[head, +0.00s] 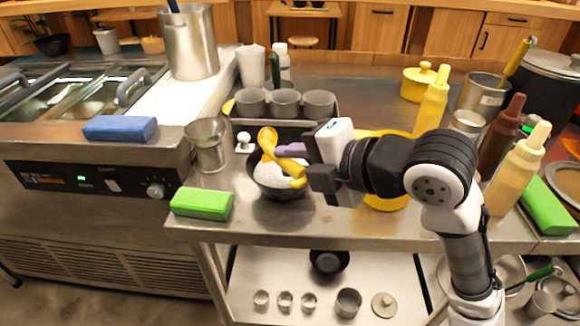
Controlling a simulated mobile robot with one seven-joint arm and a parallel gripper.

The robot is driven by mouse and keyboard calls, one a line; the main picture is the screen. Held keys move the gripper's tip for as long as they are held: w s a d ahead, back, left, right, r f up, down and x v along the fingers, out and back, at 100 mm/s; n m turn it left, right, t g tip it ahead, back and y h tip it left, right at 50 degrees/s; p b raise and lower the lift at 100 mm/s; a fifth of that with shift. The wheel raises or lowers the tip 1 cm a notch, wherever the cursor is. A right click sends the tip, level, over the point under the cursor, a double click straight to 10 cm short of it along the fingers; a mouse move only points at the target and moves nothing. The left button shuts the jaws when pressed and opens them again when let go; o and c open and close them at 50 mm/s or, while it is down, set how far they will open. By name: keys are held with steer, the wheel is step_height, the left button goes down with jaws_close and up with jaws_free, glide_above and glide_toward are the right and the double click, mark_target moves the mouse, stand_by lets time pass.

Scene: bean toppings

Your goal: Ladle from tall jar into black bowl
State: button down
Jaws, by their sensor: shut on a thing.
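The black bowl (256,184) stands near the front edge of the steel counter, with a white mound and yellow pieces in it. My gripper (311,160) is just right of the bowl and above its rim, shut on a ladle. The ladle shows a purple handle part (291,149) at my fingers and an orange-yellow head (267,140) over the bowl's back side. Whether the head holds anything is unclear. A tall metal jar (208,147), its inside not clearly visible, stands left of the bowl.
A green block (202,204) lies front left and a blue block (120,128) on the left unit. Grey cups (285,103) stand behind the bowl. A large steel pot (190,45) is at back left. Sauce bottles (518,168) crowd the right. A yellow plate (385,203) is partly hidden behind my arm.

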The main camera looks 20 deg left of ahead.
steer(key=f+t+y+b, duration=0.1)
steer(key=f+b, duration=0.1)
steer(key=b, duration=0.3)
steer(key=f+m+t+y+b, duration=0.1)
steer(key=f+y+b, duration=0.1)
steer(key=b, duration=0.3)
steer(key=s+f+t+y+b, duration=0.1)
steer(key=f+y+b, duration=0.1)
steer(key=b, duration=0.3)
steer(key=shift+d+f, duration=0.15)
steer(key=shift+d, duration=0.05)
stand_by(0.5)
